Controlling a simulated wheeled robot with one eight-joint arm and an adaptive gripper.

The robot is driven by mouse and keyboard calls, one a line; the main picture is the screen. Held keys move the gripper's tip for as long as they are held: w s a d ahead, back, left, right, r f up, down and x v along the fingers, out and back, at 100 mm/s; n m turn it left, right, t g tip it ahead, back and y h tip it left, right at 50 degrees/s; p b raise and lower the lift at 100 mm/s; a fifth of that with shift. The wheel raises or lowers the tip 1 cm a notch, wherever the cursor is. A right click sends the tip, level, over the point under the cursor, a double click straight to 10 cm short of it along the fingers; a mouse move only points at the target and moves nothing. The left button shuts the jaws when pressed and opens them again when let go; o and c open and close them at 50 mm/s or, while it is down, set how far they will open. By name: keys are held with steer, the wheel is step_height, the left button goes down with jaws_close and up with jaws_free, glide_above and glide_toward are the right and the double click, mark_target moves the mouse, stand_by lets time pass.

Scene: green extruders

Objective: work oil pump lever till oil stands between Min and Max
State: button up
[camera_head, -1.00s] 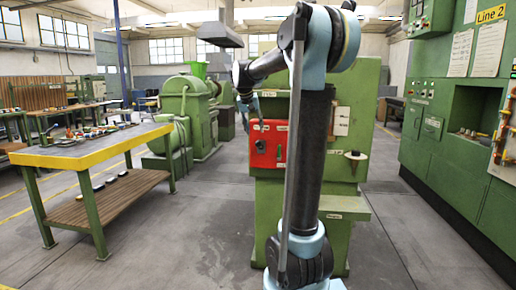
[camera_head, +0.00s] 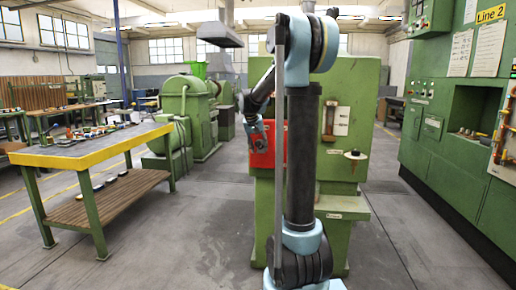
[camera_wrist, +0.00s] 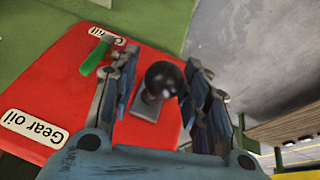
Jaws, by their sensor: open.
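The red box (camera_head: 268,158) is on the front of the green machine (camera_head: 352,95), partly hidden by my arm. My gripper (camera_head: 257,140) is in front of the box, small in the head view. In the wrist view my gripper (camera_wrist: 160,66) is open, with one finger on each side of a black ball knob (camera_wrist: 163,78). Contact cannot be told. A grey metal piece (camera_wrist: 148,106) shows below the knob. The box carries a "Gear oil" label (camera_wrist: 34,127) and a green-handled part (camera_wrist: 95,58). A gauge-like strip (camera_head: 330,121) is on the machine; its oil level is too small to read.
A yellow-edged workbench (camera_head: 92,150) stands at the left. A green control cabinet (camera_head: 440,140) lines the right. A small disc-topped cone (camera_head: 355,156) projects from the machine right of my arm. The grey floor between bench and machine is clear.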

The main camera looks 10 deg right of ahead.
jaws_close()
